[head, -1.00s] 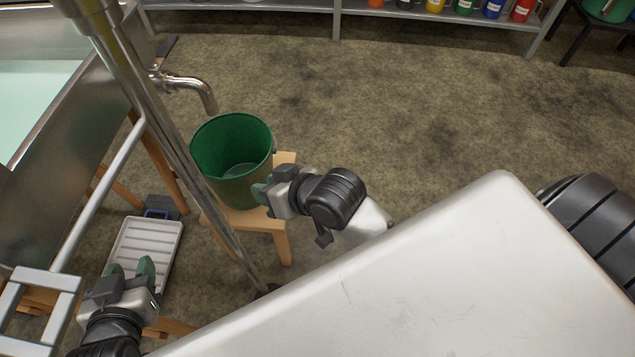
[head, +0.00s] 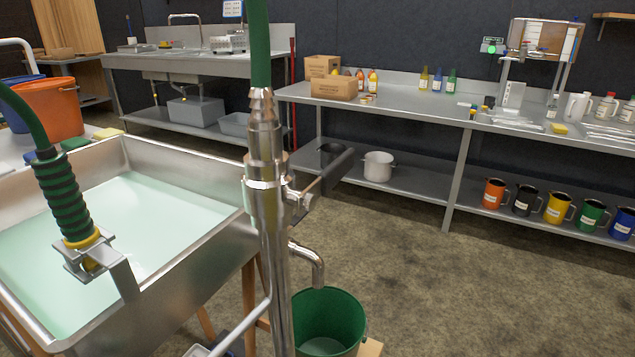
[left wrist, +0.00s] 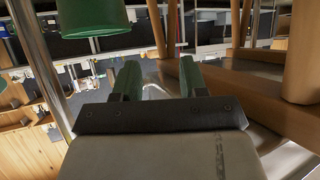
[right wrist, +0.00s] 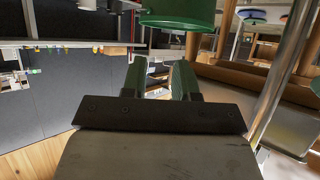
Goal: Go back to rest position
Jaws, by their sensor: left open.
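The head view shows neither of my grippers now. My left gripper (left wrist: 158,82) shows in the left wrist view, its two green fingertips apart with nothing between them. My right gripper (right wrist: 159,80) shows in the right wrist view, its fingers also apart and empty, with a narrower gap. A green bucket also shows at the top of the left wrist view (left wrist: 95,18) and of the right wrist view (right wrist: 180,12), clear of the fingers.
A metal basin (head: 190,262) of pale green liquid stands at left, with a hose (head: 66,205) clamped to its rim. A shiny vertical pipe (head: 268,220) rises in front. A workbench (head: 415,110) with bottles and mugs lines the back wall. Open floor (head: 460,285) lies at right.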

